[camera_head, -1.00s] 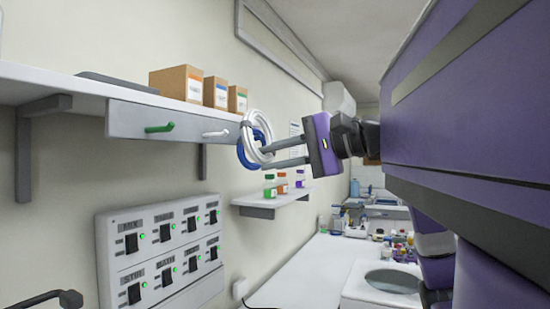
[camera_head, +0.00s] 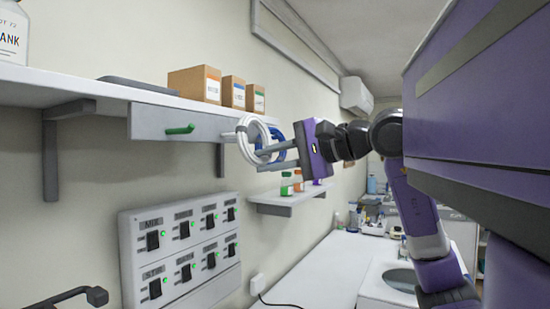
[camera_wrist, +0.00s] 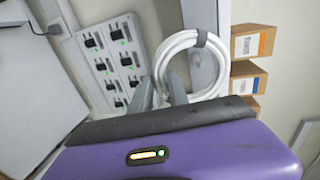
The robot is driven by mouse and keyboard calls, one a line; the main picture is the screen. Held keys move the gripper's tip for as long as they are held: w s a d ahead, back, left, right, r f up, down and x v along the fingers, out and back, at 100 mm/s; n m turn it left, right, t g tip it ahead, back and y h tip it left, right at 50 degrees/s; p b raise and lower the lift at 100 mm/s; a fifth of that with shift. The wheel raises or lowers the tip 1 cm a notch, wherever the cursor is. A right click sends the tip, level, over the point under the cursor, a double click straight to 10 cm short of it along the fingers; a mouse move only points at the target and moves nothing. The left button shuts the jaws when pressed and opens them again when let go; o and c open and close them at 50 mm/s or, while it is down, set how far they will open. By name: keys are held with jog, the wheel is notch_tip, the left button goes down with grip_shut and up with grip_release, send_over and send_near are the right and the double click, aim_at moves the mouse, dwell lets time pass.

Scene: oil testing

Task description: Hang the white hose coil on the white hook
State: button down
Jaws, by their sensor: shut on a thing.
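The white hose coil (camera_head: 243,141) is held upright at the tips of my gripper (camera_head: 261,158), in front of the shelf's grey front panel. In the wrist view the coil (camera_wrist: 163,62) is a round bundle with a grey band, and my gripper's fingers (camera_wrist: 160,88) are shut on its lower left side. The white hook (camera_head: 227,135) is on the panel, mostly covered by the coil in the head view. I cannot tell whether the coil is around the hook or only in front of it.
A green hook (camera_head: 180,129) is left on the same panel. A blue coil (camera_head: 276,146) hangs just behind the white one, close to my fingers. Cardboard boxes (camera_head: 195,82) stand on the shelf above. A switch panel (camera_head: 182,250) is on the wall below.

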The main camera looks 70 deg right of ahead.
jog(key=shift+r+p+x, duration=0.15)
jog(key=shift+p+x, duration=0.1)
jog(key=shift+x, duration=0.45)
jog(key=shift+r+p+x, duration=0.15)
jog(key=shift+p+x, duration=0.05)
jog(key=shift+x, duration=0.45)
jog(key=shift+w+d+f+b, duration=0.1)
jog(key=shift+w+f+b, duration=0.1)
jog(key=shift+f+b, duration=0.25)
jog(key=shift+w+d+f+b, duration=0.1)
jog(key=shift+w+f+b, duration=0.25)
jog(key=shift+b, duration=0.3)
jog(key=shift+w+r, duration=0.1)
jog(key=c, duration=1.2)
grip_release()
jog(key=b+v, duration=0.2)
jog(key=v, duration=0.5)
jog(key=shift+s+r, duration=0.1)
jog(key=shift+s, duration=0.3)
